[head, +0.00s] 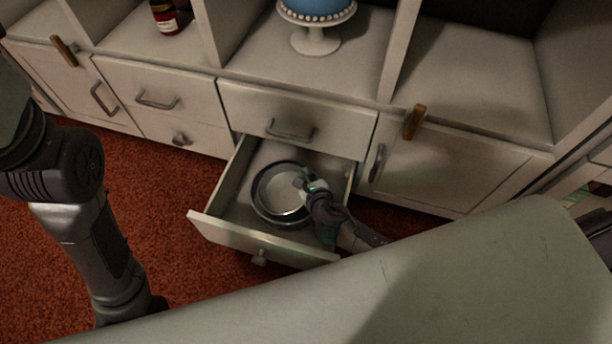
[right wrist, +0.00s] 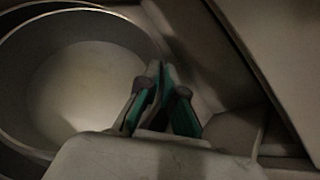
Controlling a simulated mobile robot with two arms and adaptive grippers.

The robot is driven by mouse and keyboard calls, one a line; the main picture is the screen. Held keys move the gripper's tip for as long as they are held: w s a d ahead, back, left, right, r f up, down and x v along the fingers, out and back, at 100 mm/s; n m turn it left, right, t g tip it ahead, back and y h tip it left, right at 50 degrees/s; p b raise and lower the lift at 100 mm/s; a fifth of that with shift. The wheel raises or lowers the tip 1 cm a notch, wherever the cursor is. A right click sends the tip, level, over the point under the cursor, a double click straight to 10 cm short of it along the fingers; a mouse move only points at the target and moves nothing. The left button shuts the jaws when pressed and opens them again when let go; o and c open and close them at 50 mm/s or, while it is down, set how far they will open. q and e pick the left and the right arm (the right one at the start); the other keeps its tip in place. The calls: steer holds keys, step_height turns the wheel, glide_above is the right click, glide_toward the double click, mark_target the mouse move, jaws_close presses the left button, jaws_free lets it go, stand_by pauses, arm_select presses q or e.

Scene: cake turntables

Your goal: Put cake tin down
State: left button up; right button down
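The cake tin (head: 284,192) is round and grey with a pale flat bottom. It is in the open lower drawer (head: 232,232), level or nearly so. A second dark round rim shows around and under it. My right gripper (head: 306,184) is at the tin's right side. In the right wrist view, my gripper's fingertips (right wrist: 160,72) come together on the wall of the tin (right wrist: 85,85). Whether the tin touches what is under it, I cannot tell. My left arm is at the left of the head view, but its gripper does not show.
A closed drawer (head: 296,118) is right above the open one. A blue cake on a white stand (head: 316,38) and a dark red jar (head: 166,17) stand on the shelves above. Drawer walls are close around the tin. Red carpet (head: 165,215) lies clear to the left.

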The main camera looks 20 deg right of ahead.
steer(key=shift+f, duration=0.1)
steer(key=shift+f, duration=0.25)
steer(key=c, duration=1.3)
jaws_free()
steer(key=shift+r, duration=0.15)
